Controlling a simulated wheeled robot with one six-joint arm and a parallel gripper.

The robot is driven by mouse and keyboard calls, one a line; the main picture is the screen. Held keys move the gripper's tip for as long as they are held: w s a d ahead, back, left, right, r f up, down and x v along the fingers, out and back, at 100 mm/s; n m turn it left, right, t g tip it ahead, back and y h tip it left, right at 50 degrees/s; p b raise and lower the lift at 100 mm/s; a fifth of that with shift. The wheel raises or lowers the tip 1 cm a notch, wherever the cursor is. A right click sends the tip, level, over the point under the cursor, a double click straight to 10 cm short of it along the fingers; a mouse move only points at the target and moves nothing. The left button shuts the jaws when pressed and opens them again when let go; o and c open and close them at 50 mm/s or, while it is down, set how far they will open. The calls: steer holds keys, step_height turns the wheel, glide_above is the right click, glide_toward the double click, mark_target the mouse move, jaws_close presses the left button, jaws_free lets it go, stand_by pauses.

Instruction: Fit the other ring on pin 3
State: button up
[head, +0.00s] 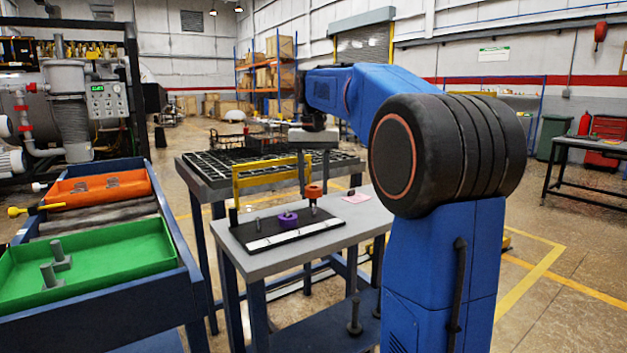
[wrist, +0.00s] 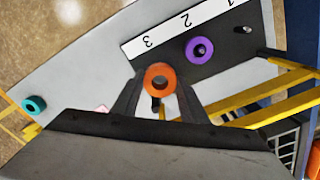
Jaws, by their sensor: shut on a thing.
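My gripper (wrist: 160,92) is shut on an orange ring (wrist: 160,76). The ring also shows in the head view (head: 314,191), above the right end of the black pin board (head: 262,234). The pin by label 1 (head: 258,223) is bare.
A teal ring (wrist: 35,104) lies at the table's edge in the wrist view. A pink card (head: 357,196) lies right of the board. A yellow frame (head: 262,178) rises behind the board. Orange (head: 98,189) and green (head: 90,262) trays stand at left.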

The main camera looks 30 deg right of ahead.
steer(key=shift+f, duration=2.6)
steer(key=o, duration=1.3)
step_height(320, 180, up, 17)
steer(key=shift+r, duration=0.15)
steer(key=shift+s, duration=0.1)
